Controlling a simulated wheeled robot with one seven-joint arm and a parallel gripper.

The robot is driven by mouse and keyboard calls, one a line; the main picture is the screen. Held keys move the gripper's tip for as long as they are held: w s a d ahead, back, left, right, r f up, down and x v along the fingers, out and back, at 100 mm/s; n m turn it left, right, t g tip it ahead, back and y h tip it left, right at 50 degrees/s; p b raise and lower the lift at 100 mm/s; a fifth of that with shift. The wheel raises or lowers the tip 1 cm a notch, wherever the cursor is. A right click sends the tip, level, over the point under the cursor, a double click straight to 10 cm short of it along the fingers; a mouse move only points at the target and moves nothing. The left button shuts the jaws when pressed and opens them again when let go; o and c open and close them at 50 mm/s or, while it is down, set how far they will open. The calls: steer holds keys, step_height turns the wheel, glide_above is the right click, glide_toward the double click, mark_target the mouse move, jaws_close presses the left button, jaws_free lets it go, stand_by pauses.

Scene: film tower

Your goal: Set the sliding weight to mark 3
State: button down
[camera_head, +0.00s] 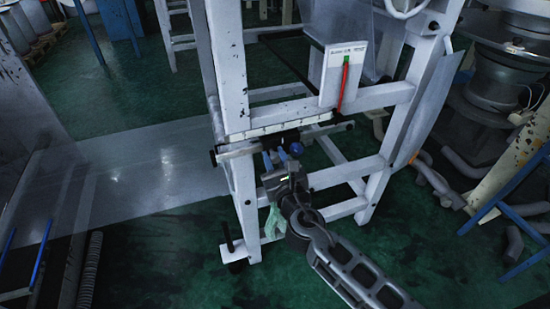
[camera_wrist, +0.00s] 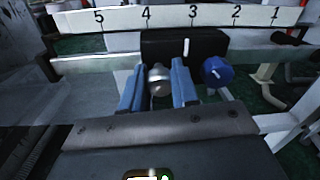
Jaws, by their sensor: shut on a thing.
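The sliding weight is a black block (camera_wrist: 212,44) under the numbered scale (camera_wrist: 170,17), with a white pointer line on its face. In the wrist view the marks run 5 to 1 from left to right. The pointer stands just left of the 3, much nearer to 3 than to 4. A metal knob (camera_wrist: 159,82) sticks out of the block's front, and a blue knob (camera_wrist: 217,71) sits right of it. My gripper (camera_wrist: 158,88) has its blue fingers shut on the metal knob. In the head view my gripper (camera_head: 280,156) is below the scale bar (camera_head: 275,129).
The white frame (camera_head: 233,90) stands around the scale. A small panel (camera_head: 337,72) with a red pointer hangs above it. A clear film sheet (camera_head: 150,160) runs off to the left. Pipes and rollers (camera_head: 500,70) stand at the right. Green floor lies below.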

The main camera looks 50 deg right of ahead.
steer(key=shift+s+d, duration=0.3)
steer(key=shift+d, duration=0.1)
steer(key=c, duration=0.8)
jaws_free()
steer(key=shift+c, duration=0.2)
steer(key=shift+a, duration=0.1)
steer(key=v, duration=0.7)
steer(key=shift+s+a+b, duration=0.2)
steer(key=shift+s+b, duration=0.1)
steer(key=shift+b, duration=0.1)
